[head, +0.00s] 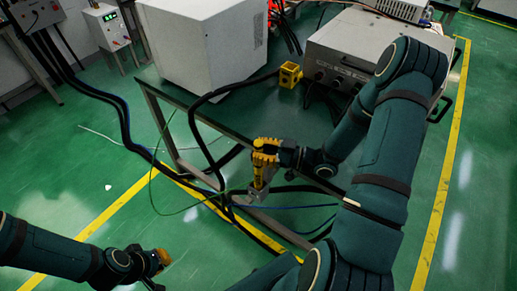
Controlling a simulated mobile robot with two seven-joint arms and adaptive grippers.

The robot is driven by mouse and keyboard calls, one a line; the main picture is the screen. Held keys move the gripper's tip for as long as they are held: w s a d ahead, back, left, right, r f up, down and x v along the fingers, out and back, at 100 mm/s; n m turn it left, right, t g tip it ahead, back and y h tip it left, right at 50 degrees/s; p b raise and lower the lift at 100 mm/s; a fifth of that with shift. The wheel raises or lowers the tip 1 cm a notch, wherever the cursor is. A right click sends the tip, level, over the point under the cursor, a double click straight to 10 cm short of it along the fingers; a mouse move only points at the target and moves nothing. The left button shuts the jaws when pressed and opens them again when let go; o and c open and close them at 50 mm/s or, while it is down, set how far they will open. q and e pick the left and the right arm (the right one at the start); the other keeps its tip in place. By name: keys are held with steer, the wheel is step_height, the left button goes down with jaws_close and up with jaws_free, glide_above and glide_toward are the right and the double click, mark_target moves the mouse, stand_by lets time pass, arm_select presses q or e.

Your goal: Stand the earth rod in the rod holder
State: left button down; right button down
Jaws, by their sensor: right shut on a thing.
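My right gripper (266,152) is shut on the earth rod (259,174), a yellow handle-like piece that hangs roughly upright below the fingers, in front of the metal frame. The gripper hides part of the rod, and its lower end is hard to make out. A thin green wire loops left from near the rod's lower end. The rod holder appears to be the small yellow block (290,75) with a dark opening, behind and right of the gripper, apart from the rod. My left gripper (159,266) is low at the left, over the floor, away from both; its fingers are unclear.
A metal frame (157,118) with thick black cables stands beneath my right gripper. A white cabinet (205,45) is behind it. A grey instrument box (345,60) is right of the yellow block. Green floor at the front left is mostly clear.

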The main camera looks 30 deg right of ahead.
steer(key=c, duration=0.8)
jaws_free()
steer(key=shift+r, duration=0.1)
step_height(320, 180, up, 10)
steer(key=shift+f, duration=0.1)
stand_by(0.4)
